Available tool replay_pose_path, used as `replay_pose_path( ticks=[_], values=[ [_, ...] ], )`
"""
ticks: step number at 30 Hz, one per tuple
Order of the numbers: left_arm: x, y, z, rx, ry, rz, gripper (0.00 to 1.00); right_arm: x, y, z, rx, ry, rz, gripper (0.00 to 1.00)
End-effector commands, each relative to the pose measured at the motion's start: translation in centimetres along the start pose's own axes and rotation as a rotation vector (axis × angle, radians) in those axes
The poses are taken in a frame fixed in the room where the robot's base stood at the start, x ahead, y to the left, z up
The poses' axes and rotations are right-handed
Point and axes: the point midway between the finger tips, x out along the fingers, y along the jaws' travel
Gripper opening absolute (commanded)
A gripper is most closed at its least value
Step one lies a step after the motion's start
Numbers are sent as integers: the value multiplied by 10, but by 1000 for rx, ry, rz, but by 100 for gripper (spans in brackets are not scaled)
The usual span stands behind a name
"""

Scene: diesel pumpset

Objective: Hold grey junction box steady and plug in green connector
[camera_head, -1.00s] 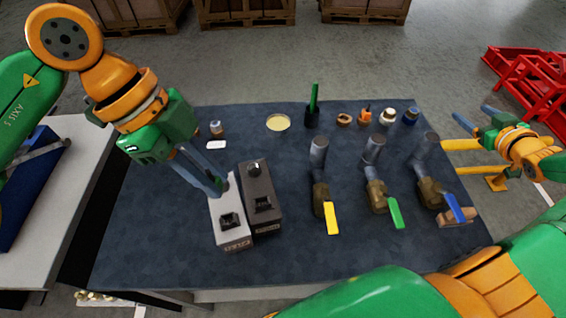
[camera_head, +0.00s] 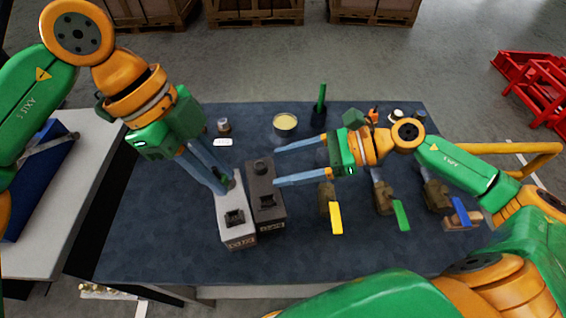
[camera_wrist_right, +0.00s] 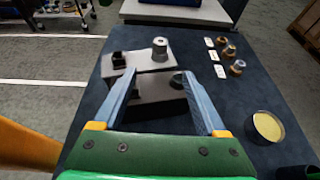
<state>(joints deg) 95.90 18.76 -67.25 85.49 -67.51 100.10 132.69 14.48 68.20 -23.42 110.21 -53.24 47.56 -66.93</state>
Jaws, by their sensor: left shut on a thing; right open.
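The grey junction box (camera_head: 229,211) lies on the table, with a dark socket on its near part. My left gripper (camera_head: 226,186) is shut at the box's far end, its fingers hiding the part they hold. A small dark green patch shows at these fingertips; I cannot tell whether it is the green connector. The dark box (camera_head: 268,213) stands just right of the grey box, with a round knob (camera_head: 262,168). My right gripper (camera_head: 276,167) is open and empty, its fingers pointing left towards that knob. In the right wrist view its fingers (camera_wrist_right: 156,73) reach over the boxes.
An upright green item (camera_head: 321,98) stands in a black holder at the back. A tin (camera_head: 285,124) is left of it. Valves with yellow (camera_head: 336,218), green (camera_head: 402,215) and blue (camera_head: 461,210) handles stand to the right. The table's front area (camera_head: 300,262) is clear.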

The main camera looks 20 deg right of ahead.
Motion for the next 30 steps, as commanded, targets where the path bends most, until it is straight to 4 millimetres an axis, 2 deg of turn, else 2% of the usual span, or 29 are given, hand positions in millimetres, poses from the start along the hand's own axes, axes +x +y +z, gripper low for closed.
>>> replay_pose_path(
  ticks=[4, 6, 15, 18, 23, 30],
  values=[
    [0, 0, 0, 0, 0, 0, 0, 4, 0, -1, -24, 6, -2, 74],
    [0, 0, 0, 0, 0, 0, 0, 13, 0, -1, -22, 3, -2, 74],
    [0, 0, 0, 0, 0, 0, 0, 87, 0, 0, -18, 3, 1, 74],
    [0, 0, 0, 0, 0, 0, 0, 105, 0, -1, -17, 4, -1, 74],
    [0, 0, 0, 0, 0, 0, 0, 119, 0, -2, -17, 7, -1, 74],
    [0, 0, 0, 0, 0, 0, 0, 121, -1, -3, -16, 9, -3, 74]
  ],
)
